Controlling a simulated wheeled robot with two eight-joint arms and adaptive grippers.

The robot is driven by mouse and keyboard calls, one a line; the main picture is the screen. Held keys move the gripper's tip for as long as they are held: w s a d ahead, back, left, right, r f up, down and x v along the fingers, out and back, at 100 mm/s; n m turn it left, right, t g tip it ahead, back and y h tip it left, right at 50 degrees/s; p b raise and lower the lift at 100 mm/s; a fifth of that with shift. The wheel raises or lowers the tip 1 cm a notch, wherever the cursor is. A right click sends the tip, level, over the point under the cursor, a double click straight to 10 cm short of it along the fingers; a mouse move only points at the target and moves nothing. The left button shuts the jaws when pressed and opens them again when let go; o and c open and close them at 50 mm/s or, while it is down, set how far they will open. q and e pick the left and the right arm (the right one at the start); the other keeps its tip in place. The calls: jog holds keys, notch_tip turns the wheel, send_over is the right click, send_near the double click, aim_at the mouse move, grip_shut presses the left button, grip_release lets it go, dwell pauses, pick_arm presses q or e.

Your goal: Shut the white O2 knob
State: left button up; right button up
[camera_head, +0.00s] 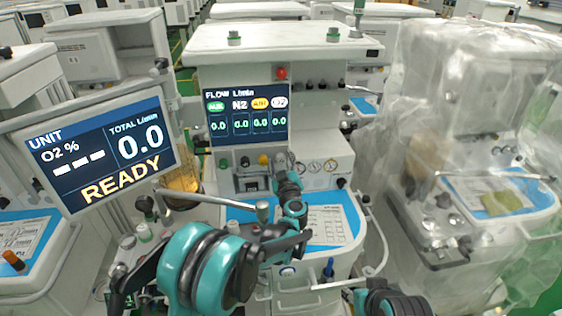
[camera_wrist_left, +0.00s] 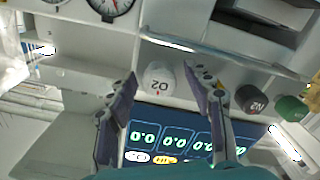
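The white O2 knob (camera_wrist_left: 159,78) is on the grey front panel, its label upside down in the left wrist view. My left gripper (camera_wrist_left: 161,70) is open, with one finger on each side of the knob. Gaps show between the fingers and the knob, and I see no contact. In the head view my left gripper (camera_head: 283,164) is at the knob row under the flow screen and mostly covers the O2 knob. The flow screen (camera_head: 247,114) reads 0.0 in all its columns. My right gripper is out of view; only part of my right arm shows at bottom right.
The black N2 knob (camera_wrist_left: 250,98) and green knob (camera_wrist_left: 291,109) lie beyond the right finger in the wrist view. The yellow knob (camera_head: 264,160) is left of my gripper. A tilted READY monitor (camera_head: 101,149) stands left; a plastic-covered cart (camera_head: 460,150) stands right.

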pick_arm(q)
jog(key=s+d, duration=0.2)
jog(key=s, duration=1)
jog(key=shift+w, duration=0.1)
